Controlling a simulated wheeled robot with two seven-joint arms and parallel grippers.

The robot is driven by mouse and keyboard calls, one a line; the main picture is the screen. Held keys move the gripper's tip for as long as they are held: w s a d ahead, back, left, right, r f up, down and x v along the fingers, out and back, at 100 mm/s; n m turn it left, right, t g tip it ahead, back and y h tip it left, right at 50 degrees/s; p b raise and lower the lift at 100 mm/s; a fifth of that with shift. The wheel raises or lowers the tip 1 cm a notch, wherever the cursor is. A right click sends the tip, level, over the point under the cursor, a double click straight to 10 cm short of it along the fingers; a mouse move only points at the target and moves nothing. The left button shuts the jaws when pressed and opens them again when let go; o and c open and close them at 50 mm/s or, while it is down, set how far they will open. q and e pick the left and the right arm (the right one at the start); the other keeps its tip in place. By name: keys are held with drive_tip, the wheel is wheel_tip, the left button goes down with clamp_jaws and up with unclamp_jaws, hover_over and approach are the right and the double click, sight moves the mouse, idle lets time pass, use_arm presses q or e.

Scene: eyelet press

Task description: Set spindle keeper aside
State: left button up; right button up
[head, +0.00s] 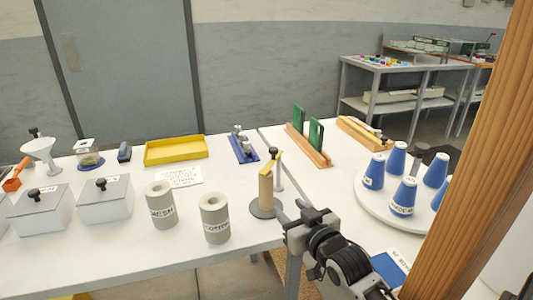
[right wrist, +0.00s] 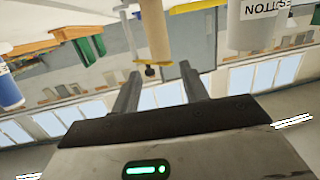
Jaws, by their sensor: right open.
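A tan spindle post (head: 265,188) stands upright on a round grey base (head: 264,208) near the table's front edge. A yellow bar (head: 268,163) with a black knob (head: 273,152) lies across its top, tilted in the picture; this looks like the spindle keeper. My right gripper (head: 287,209) is open and empty, just right of and in front of the post. In the upside-down right wrist view, the post (right wrist: 155,30) and the keeper (right wrist: 150,64) show beyond my right gripper's spread fingers (right wrist: 160,70), apart from them. My left gripper is not in view.
Two grey labelled cylinders (head: 215,218) stand left of the spindle. A round white turntable (head: 372,205) with several blue cones is at right. A yellow tray (head: 176,150), a blue fixture (head: 243,148) and a wooden rack (head: 310,147) stand behind. A wooden post (head: 480,150) blocks the right side.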

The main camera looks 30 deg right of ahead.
drive_tip(key=m+t+h, duration=0.1)
approach(276, 152)
drive_tip(key=w, duration=0.3)
drive_tip(key=w+d, duration=0.1)
drive_tip(key=w, duration=0.3)
drive_tip(key=w+p, duration=0.1)
drive_tip(key=w, duration=0.3)
drive_tip(key=shift+w+d, duration=0.1)
drive_tip(key=shift+d, duration=0.25)
drive_tip(key=shift+f, duration=0.1)
clamp_jaws()
